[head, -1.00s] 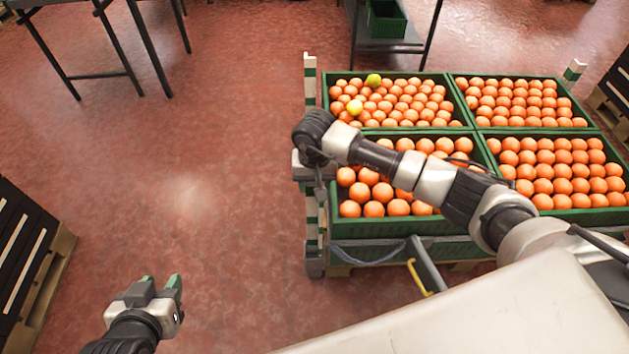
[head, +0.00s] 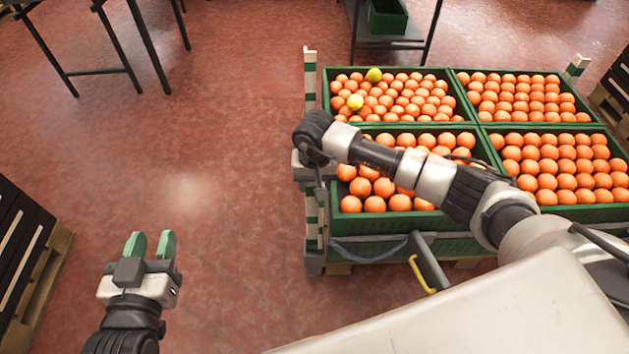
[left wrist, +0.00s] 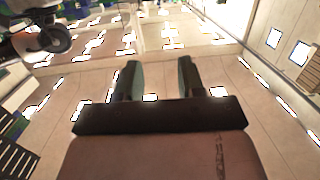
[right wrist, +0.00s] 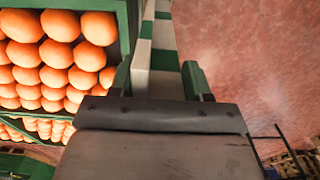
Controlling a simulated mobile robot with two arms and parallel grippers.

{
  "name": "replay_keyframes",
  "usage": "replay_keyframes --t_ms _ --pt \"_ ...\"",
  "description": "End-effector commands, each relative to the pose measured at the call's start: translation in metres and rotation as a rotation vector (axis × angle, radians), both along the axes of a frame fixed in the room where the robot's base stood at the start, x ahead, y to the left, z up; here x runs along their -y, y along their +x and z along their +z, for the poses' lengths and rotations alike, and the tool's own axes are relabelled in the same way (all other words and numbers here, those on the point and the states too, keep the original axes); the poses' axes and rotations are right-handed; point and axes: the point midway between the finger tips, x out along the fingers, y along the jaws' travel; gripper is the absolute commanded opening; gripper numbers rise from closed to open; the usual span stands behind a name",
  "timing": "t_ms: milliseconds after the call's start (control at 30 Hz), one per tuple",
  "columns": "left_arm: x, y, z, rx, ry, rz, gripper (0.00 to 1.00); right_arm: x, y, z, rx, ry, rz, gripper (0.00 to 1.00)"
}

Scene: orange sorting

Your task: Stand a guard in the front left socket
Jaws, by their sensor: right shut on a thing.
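My right gripper (head: 317,185) is shut on a green-and-white banded guard (head: 310,209) at the front left corner of the crate cart. The guard looks roughly upright beside the front left crate. In the right wrist view the guard (right wrist: 160,50) runs away from between the fingers (right wrist: 158,82), close along the crate's wall.
Green crates (head: 396,125) of oranges fill the cart, with two yellowish fruits in the back left one. Other guards stand at the back left (head: 310,80) and back right (head: 577,66). A yellow handle (head: 420,275) juts out in front. Pallets stand at far left (head: 50,280).

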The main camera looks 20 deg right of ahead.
Motion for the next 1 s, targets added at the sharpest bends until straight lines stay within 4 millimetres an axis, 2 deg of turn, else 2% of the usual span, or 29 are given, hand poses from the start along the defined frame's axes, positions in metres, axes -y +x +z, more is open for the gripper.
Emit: replay_keyframes --t_ms 500,1000 --pt "0.007 0.004 0.034 0.274 -0.070 -0.017 0.39 0.000 0.000 -0.014 0.001 -0.001 0.000 0.06" --pt "0.011 -0.006 0.067 0.549 -0.146 -0.033 0.39 0.000 0.001 -0.027 0.002 -0.001 0.000 0.06"
